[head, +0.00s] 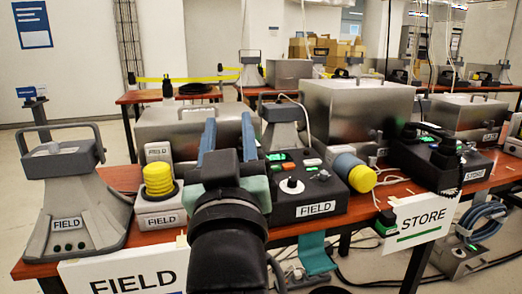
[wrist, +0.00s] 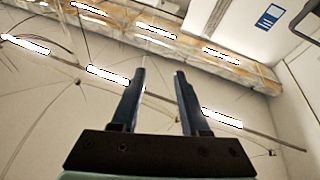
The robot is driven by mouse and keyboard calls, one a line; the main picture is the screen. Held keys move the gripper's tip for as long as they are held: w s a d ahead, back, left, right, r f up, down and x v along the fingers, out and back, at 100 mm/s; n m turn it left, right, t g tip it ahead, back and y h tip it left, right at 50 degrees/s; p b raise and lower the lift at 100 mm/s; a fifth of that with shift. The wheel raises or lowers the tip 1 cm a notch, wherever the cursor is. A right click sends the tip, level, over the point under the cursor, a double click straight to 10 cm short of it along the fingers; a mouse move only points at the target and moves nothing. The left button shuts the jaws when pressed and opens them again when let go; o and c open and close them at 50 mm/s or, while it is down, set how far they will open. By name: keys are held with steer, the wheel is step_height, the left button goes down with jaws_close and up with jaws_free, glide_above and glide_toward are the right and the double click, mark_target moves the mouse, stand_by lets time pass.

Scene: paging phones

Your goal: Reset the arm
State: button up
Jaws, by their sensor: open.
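My gripper (head: 228,122) is raised in front of the table in the head view, with its two blue fingers pointing up. The fingers are apart and nothing is between them. In the wrist view the gripper (wrist: 160,75) also shows open and empty against the ceiling, with strip lights (wrist: 108,75) beyond it. My black arm covers part of the table's front edge and part of the middle of the table.
The wooden table (head: 115,178) bears a grey FIELD device (head: 78,205), a yellow-capped unit (head: 160,190), a black FIELD box (head: 315,208), steel cases (head: 355,105) and a black STORE device (head: 440,160). FIELD (head: 125,275) and STORE (head: 420,218) signs hang in front. Cables lie on the floor.

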steer(key=s+d+r+m+t+h, duration=0.1)
steer(key=s+d+r+t, duration=0.15)
steer(key=s+r, duration=0.45)
steer(key=s+d+r+m+t+h, duration=0.1)
steer(key=s+d+r+m+t, duration=0.15)
steer(key=s+r, duration=0.45)
step_height(320, 180, up, 37)
steer(key=a+p, duration=0.1)
steer(key=p, duration=3.7)
steer(key=shift+n, duration=0.35)
steer(key=shift+o, duration=0.4)
steer(key=shift+r, duration=0.15)
